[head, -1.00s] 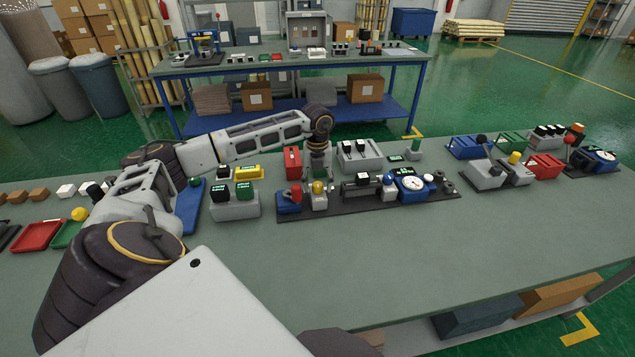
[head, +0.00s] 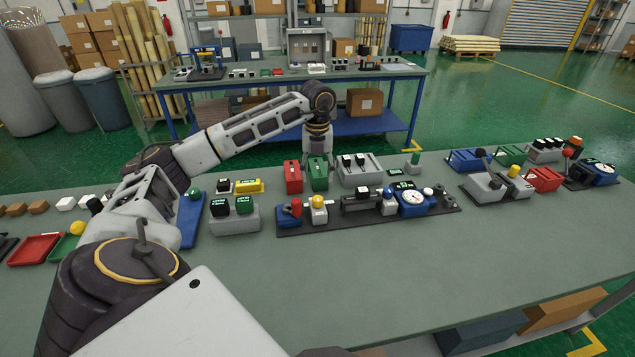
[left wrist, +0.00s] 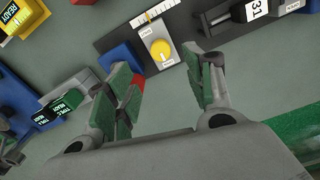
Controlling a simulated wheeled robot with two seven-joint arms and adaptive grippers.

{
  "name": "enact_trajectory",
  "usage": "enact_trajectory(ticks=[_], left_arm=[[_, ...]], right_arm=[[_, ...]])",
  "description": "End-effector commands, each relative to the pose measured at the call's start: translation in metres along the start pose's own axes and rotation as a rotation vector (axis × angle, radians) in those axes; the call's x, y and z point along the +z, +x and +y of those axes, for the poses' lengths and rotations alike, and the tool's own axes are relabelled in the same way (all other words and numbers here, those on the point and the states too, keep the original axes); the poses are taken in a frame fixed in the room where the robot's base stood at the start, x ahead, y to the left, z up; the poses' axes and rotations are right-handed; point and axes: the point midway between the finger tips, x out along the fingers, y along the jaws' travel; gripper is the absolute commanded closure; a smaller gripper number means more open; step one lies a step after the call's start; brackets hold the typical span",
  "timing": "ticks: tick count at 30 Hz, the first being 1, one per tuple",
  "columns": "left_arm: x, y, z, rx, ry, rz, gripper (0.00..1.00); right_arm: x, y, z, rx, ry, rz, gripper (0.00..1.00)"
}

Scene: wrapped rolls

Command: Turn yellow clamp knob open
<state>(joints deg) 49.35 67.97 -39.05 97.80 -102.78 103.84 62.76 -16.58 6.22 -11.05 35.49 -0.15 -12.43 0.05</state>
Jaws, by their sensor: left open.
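The yellow clamp knob (head: 317,200) sits on a small grey block (head: 318,214) on the dark mat at the middle of the bench. In the left wrist view the round knob (left wrist: 161,48) is seen from above, with small labels on its grey block either side; the label text is too small to read. My left gripper (head: 318,165) is behind and above the knob, apart from it. Its green-padded fingers (left wrist: 165,78) are spread and hold nothing, and the knob shows beyond the gap between them. My right gripper is out of view.
A red box (head: 293,177) stands left of my gripper. A blue device (head: 288,215) is beside the knob block on the left, a dark device (head: 362,200) to the right, then a blue gauge (head: 412,202). The front of the bench (head: 400,270) is clear.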

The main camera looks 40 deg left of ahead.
Motion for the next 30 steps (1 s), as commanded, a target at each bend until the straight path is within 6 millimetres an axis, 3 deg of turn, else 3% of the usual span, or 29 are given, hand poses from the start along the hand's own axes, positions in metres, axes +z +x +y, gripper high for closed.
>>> enact_trajectory(ticks=[9, 30], left_arm=[[0.000, -0.021, 0.000, -0.001, 0.000, 0.000, 0.47], [0.000, -0.021, 0.000, 0.000, 0.000, 0.000, 0.47]], right_arm=[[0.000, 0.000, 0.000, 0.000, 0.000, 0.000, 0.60], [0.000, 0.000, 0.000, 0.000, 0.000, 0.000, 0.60]])
